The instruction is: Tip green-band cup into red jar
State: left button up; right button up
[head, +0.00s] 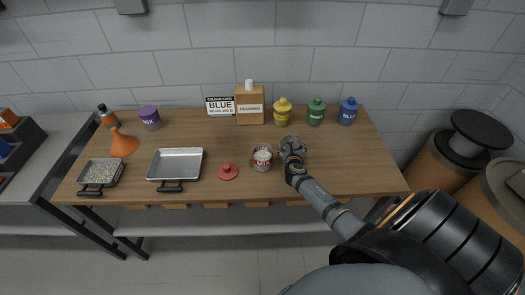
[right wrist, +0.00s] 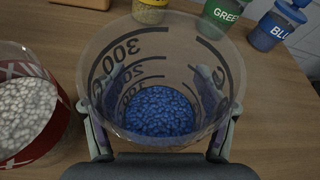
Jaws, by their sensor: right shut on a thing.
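My right gripper (head: 292,150) is shut on a clear measuring cup (right wrist: 165,65), which also shows in the head view (head: 297,141). The cup has dark graduation marks and holds blue pellets (right wrist: 158,111) at its bottom. It looks upright; I see no green band on it, and cannot tell whether it touches the table. The red jar (head: 262,158), a clear jar with a red label, stands open just left of the cup. It holds white pellets (right wrist: 22,112) and shows at the left edge of the right wrist view (right wrist: 42,145). My left gripper is not in view.
A red lid (head: 228,171) lies left of the jar. Yellow (head: 283,112), green (head: 316,112) and blue (head: 348,112) lidded jars stand behind, beside a brown container (head: 250,105) and a "BLUE" sign (head: 220,106). Trays (head: 176,164) and an orange funnel (head: 123,144) are left.

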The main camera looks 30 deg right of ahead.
jog(key=shift+w+a+r+n+h, duration=0.1)
jog(key=shift+a+r+n+h, duration=0.2)
jog(key=shift+a+r+n, duration=0.2)
notch_tip(320, 180, up, 8)
jog(key=w+a+n+h+b, duration=0.1)
jog(key=n+h+b, duration=0.2)
jog(key=n, duration=0.4)
jog(key=shift+a+t+h, duration=0.3)
jog(key=shift+a+h, duration=0.1)
jog(key=shift+h, duration=0.1)
